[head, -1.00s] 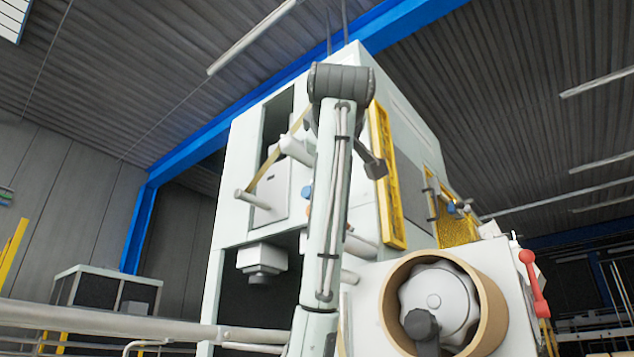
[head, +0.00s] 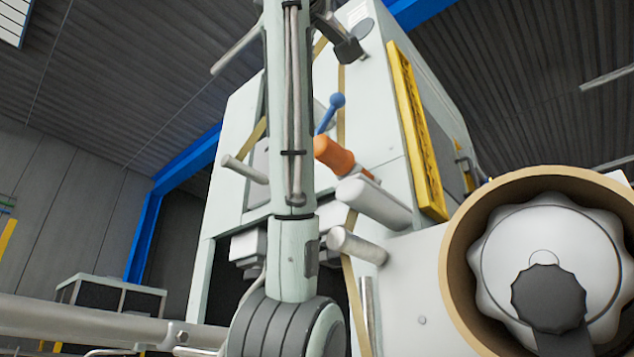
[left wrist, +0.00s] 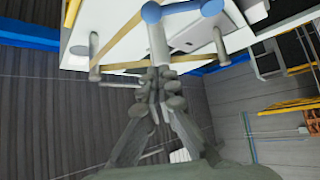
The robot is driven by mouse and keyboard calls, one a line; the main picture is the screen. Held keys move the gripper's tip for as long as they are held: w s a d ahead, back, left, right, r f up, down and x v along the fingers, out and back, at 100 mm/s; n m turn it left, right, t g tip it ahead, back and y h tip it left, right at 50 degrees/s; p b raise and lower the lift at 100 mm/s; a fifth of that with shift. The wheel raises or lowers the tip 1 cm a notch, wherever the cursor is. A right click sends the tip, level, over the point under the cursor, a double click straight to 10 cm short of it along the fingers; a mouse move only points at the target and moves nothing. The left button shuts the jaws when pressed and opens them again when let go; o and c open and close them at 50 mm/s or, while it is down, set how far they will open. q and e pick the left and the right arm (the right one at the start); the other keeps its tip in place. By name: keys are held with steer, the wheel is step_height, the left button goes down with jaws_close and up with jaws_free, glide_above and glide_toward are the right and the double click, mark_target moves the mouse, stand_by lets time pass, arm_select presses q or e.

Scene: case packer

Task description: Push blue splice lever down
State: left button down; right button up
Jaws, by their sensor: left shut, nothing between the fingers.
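The blue splice lever (head: 335,103), a short shaft with a round knob, points up from the machine front in the head view, just right of my left arm. Its knob is clear; its base is partly behind the arm and an orange handle (head: 333,156). In the left wrist view, blue rounded ends of a lever (left wrist: 151,12) show at the top edge, beyond my left gripper (left wrist: 158,74). The gripper is shut and empty, with its tips at the lower end of a pale cylinder (left wrist: 159,42); I cannot tell whether they touch. My right gripper is out of view.
Pale rollers (head: 374,203) stick out below the orange handle, with tan tape (head: 355,280) beside them. A yellow guard frame (head: 415,130) stands right of the lever. A large tan tape roll (head: 462,235) fills the lower right.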

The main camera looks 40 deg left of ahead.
mark_target(338, 97)
arm_select(q)
steer(key=p+x, duration=0.3)
steer(key=x, duration=0.7)
steer(key=d+f, duration=0.1)
steer(key=w+d+f, duration=0.1)
steer(key=d, duration=0.1)
steer(key=shift+w+d+f, duration=0.1)
steer(key=shift+f, duration=0.2)
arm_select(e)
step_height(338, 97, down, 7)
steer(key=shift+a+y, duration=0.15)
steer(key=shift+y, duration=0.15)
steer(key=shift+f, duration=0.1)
